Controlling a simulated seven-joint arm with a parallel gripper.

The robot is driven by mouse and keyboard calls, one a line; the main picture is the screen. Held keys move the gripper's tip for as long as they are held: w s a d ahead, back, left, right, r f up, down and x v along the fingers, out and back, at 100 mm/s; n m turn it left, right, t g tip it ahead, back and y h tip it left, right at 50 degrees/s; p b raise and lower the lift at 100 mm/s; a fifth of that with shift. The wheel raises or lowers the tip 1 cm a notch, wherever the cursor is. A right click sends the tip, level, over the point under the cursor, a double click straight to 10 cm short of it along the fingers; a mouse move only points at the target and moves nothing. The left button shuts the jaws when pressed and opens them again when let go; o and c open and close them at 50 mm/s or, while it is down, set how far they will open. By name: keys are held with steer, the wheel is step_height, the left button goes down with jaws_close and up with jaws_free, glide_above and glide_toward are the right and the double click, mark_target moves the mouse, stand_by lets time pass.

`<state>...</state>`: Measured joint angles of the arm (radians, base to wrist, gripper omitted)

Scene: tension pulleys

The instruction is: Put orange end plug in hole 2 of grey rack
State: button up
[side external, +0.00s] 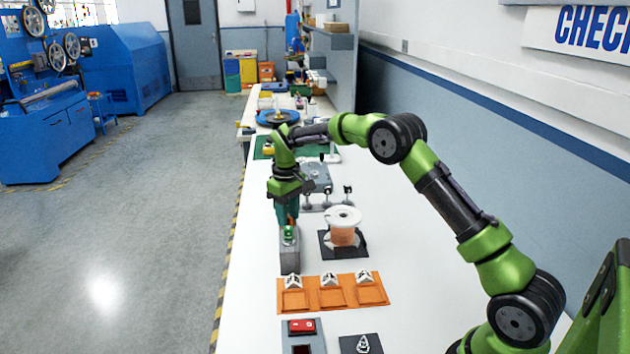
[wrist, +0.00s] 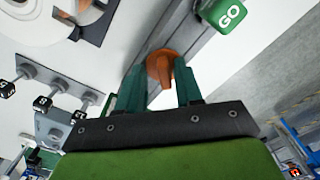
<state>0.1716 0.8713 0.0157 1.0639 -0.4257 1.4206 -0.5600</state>
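The orange end plug (wrist: 159,68) shows in the wrist view between the tips of my teal gripper fingers (wrist: 161,84). It has a round orange base and a narrower part that lies against or very near the right finger. The fingers stand a little apart, one on each side of it. I cannot tell whether they grip it. In the side view my gripper (side external: 287,212) points down just above a grey block (side external: 290,255), and the plug is not visible there. Numbered holes cannot be made out.
A green GO button (wrist: 224,14) is on the grey block, close to the fingers. A copper wire spool (side external: 343,232) stands to the right on a black base. An orange tray (side external: 318,305) with three white pieces lies in front, with a red switch box (side external: 301,327) nearer still.

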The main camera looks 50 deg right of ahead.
steer(key=shift+s+a+f, duration=0.1)
steer(key=shift+a+f, duration=0.15)
steer(key=shift+a, duration=0.1)
step_height(320, 180, up, 17)
steer(key=shift+d+r, duration=0.15)
steer(key=shift+d, duration=0.05)
stand_by(0.3)
steer(key=s+a+m+t+y, duration=0.1)
steer(key=s+a, duration=0.5)
steer(key=s, duration=0.9)
steer(key=s+a+m+t+y, duration=0.1)
steer(key=s+a+m+t, duration=0.2)
steer(key=s, duration=1.3)
steer(key=a+t, duration=0.3)
